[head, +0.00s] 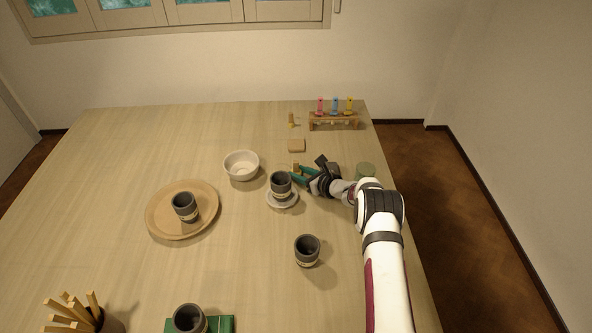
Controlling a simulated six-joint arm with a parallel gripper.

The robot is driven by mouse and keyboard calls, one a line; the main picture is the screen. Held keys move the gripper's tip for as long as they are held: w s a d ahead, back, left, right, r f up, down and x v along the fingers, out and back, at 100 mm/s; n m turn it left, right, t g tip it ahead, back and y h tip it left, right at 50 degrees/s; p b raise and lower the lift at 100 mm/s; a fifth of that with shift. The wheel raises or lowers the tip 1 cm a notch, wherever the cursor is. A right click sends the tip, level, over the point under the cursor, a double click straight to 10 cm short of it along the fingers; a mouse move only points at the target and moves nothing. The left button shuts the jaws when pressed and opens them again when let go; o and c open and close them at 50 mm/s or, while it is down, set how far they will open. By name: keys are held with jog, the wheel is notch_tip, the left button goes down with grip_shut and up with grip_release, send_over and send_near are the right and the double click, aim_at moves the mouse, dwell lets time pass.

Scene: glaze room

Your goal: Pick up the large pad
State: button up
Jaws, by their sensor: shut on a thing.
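My gripper (298,174), with teal fingers, is low over the table at the right of centre. It is shut on a small yellow-tan piece (297,166), mostly hidden by the fingers; I cannot tell if this is the large pad. A flat tan square pad (296,146) lies on the table just beyond the gripper, apart from it. A smaller upright tan piece with a yellow base (291,120) stands farther back.
A dark cup (281,184) on a grey saucer (283,200) stands just left of my gripper. A white bowl (241,166), a round tray (160,226) with a cup, and another cup (307,251) are nearby. A wooden rack (334,125) stands behind; a green round thing (366,170) is right.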

grip_shut()
